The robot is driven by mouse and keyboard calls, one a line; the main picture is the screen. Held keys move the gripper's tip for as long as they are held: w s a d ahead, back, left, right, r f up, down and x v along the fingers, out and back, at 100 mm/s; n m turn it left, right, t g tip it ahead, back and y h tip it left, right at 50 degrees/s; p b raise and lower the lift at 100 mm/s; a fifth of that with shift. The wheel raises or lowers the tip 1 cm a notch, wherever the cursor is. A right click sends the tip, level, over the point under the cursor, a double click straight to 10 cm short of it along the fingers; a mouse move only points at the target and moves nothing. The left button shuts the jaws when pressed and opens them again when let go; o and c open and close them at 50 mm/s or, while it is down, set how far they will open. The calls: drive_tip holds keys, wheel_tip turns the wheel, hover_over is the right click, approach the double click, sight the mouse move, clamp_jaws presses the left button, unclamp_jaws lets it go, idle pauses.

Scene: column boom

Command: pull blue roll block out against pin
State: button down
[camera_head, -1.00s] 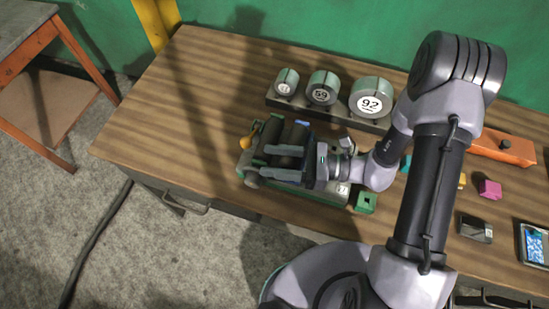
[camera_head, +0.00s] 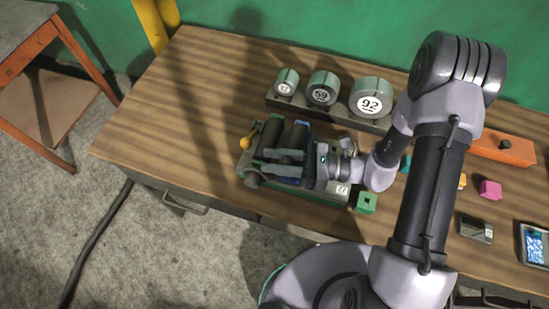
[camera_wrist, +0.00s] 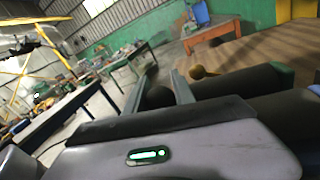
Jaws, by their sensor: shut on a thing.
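The roller machine (camera_head: 322,190) sits on the bench with dark rollers side by side. Blue parts of the roll block (camera_head: 292,181) show beside my gripper's lower finger. My gripper (camera_head: 284,163) reaches in from the right and is shut on the blue roll block, whose gripped part is mostly hidden by the fingers. In the wrist view, a dark rounded end (camera_wrist: 158,97) shows between the two fingers (camera_wrist: 158,90).
Numbered round weights (camera_head: 322,90) stand in a rack (camera_head: 290,104) behind the machine. A green block (camera_head: 366,202) lies close to its right front corner. An orange box (camera_head: 503,148), a pink block (camera_head: 490,188) and small devices lie to the right. The bench's left is clear.

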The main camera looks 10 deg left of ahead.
idle(0.7)
drive_tip(key=d, duration=0.3)
drive_tip(key=shift+s+d, duration=0.1)
drive_tip(key=shift+d, duration=0.2)
drive_tip(key=shift+a, duration=0.1)
drive_tip(key=c, duration=1.1)
unclamp_jaws()
drive_tip(key=shift+o, duration=0.2)
drive_tip(key=w+d+p, duration=0.1)
drive_tip(key=w+d, duration=0.1)
drive_tip(key=d, duration=1.5)
drive_tip(key=shift+d+p, duration=0.2)
drive_tip(key=shift+p, duration=0.2)
